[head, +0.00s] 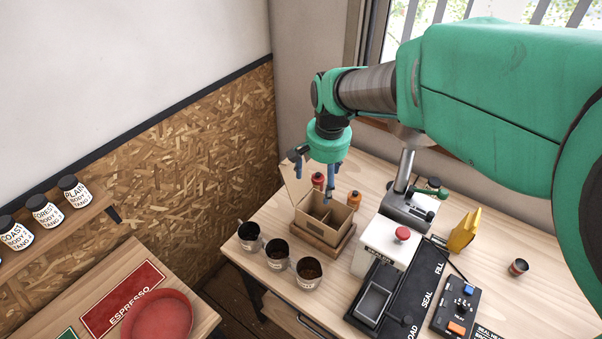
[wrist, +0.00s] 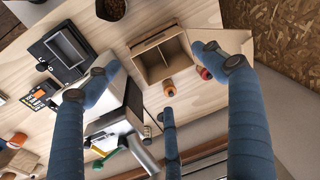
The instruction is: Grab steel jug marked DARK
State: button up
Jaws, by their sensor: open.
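Three steel jugs stand in a row at the left front of the bench in the head view: a left jug (head: 249,237), a middle jug (head: 277,256) and a right jug (head: 308,274). Their pale labels are too small to read, so I cannot tell which is DARK. The right jug holds brown contents; the other two look dark inside. One jug (wrist: 111,9) shows cut off at the top of the wrist view. My gripper (head: 315,172) is open and empty, above the bench near the cardboard box, behind the jugs. Its spread blue fingers also show in the wrist view (wrist: 168,70).
The open divided cardboard box (head: 323,222) stands behind the jugs, with red (head: 318,180) and orange (head: 354,199) bottles beyond it. The white sealing machine (head: 385,243) stands right of the jugs. A red bowl (head: 157,318) and shelf of labelled jars (head: 46,212) are left.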

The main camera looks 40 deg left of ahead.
jog(key=s+a+f, duration=0.6)
jog(key=a+f, duration=0.1)
jog(key=a, duration=0.2)
jog(key=s+a+f+n+g+h, duration=0.1)
jog(key=s+a+f, duration=0.5)
jog(key=a, duration=0.4)
jog(key=shift+a+f+p, duration=0.2)
jog(key=shift+f+p, duration=0.2)
jog(key=shift+f, duration=0.5)
send_near(250, 233)
jog(key=shift+s+d, duration=0.85)
jog(key=shift+d, duration=0.15)
jog(key=shift+s+d+f+b, duration=0.1)
jog(key=shift+f+b, duration=0.35)
jog(key=shift+f, duration=2.1)
